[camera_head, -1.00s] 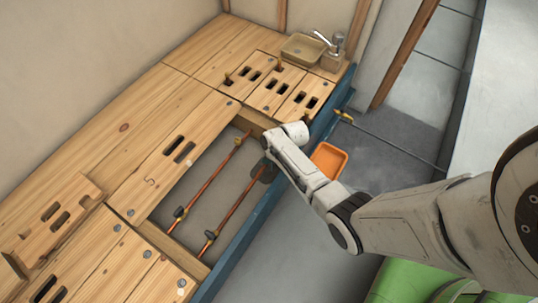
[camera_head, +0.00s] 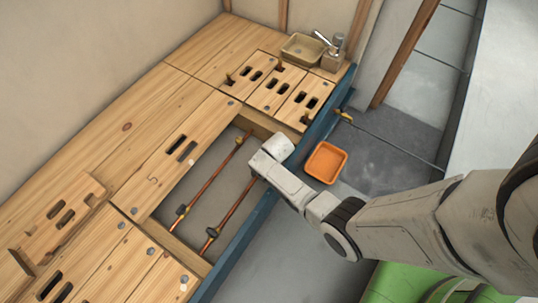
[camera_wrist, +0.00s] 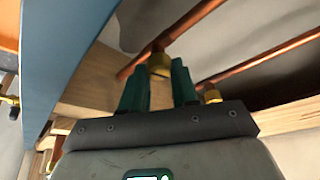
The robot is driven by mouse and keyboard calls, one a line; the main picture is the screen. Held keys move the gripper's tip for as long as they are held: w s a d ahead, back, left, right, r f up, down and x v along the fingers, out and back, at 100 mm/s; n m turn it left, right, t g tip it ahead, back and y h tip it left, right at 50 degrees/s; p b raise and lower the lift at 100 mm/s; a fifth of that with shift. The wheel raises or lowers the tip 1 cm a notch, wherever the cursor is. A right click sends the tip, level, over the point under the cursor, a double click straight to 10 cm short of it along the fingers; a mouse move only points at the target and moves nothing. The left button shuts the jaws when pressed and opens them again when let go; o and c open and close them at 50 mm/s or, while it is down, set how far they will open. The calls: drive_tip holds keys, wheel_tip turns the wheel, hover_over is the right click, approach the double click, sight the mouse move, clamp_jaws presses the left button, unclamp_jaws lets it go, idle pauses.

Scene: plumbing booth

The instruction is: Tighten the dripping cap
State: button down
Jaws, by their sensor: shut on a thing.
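In the head view my wrist hides the fingers and that cap. Two copper pipes (camera_head: 212,178) run through the open floor gap. No drip can be made out.
Wooden boards (camera_head: 110,150) surround the gap, and a blue beam (camera_head: 245,230) edges it on the right. An orange tray (camera_head: 326,162) lies on the grey floor beyond the beam. A basin (camera_head: 302,49) stands at the far end.

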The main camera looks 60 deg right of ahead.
drive_tip(key=shift+a+m+g, duration=0.1)
drive_tip(key=shift+m+g, duration=0.2)
drive_tip(key=shift+m, duration=0.7)
drive_tip(key=c, duration=0.8)
unclamp_jaws()
drive_tip(key=shift+c, duration=0.2)
drive_tip(key=shift+h, duration=0.3)
drive_tip(key=p+v, duration=0.6)
drive_tip(key=v, duration=0.4)
drive_tip(key=shift+r, duration=0.35)
drive_tip(key=shift+s, duration=0.1)
